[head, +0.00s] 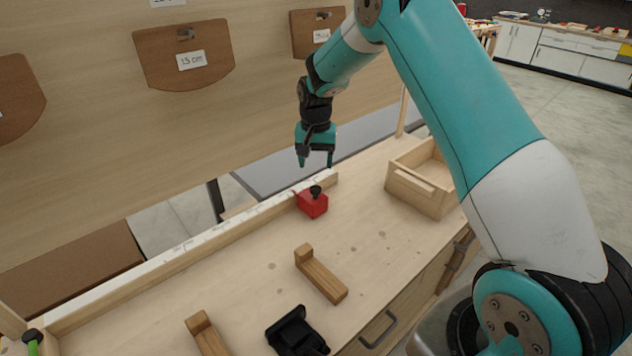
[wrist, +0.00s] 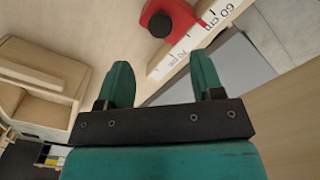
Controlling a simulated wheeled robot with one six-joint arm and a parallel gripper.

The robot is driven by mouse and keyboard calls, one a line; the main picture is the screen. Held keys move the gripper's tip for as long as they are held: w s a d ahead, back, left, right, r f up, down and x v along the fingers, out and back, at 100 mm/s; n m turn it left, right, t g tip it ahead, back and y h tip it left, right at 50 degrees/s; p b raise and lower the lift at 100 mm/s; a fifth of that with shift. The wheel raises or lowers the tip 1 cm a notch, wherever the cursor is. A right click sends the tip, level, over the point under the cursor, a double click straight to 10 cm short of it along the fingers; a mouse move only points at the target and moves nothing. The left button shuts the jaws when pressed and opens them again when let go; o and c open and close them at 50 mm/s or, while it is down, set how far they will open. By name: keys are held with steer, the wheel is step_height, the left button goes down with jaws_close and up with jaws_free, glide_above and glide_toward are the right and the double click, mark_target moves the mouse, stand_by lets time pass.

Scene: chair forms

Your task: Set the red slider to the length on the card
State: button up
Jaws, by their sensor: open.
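The red slider (head: 312,204) is a red block with a black knob on top. It sits at the ruled rail (head: 200,240), near the rail's far right end. In the wrist view the red slider (wrist: 168,14) is at the top, beside a white scale (wrist: 185,48) with a mark that seems to read 60. My gripper (head: 315,164) is above and behind the slider, pointing down, open and empty; its two fingers also show in the wrist view (wrist: 160,85). Cards hang on the board; one card (head: 191,61) seems to read 15 cm. Another card (head: 322,36) is too small to read.
A wooden box (head: 425,178) stands on the bench to the right of the slider. Wooden L-shaped pieces (head: 322,276) and a black object (head: 297,331) lie on the bench front. A green-handled item (head: 31,342) is at the far left. The bench between slider and box is clear.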

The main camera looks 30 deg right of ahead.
mark_target(315, 188)
step_height(315, 188, down, 8)
steer(key=shift+f+p, duration=0.2)
steer(key=shift+p, duration=0.7)
steer(key=shift+c, duration=0.2)
jaws_close()
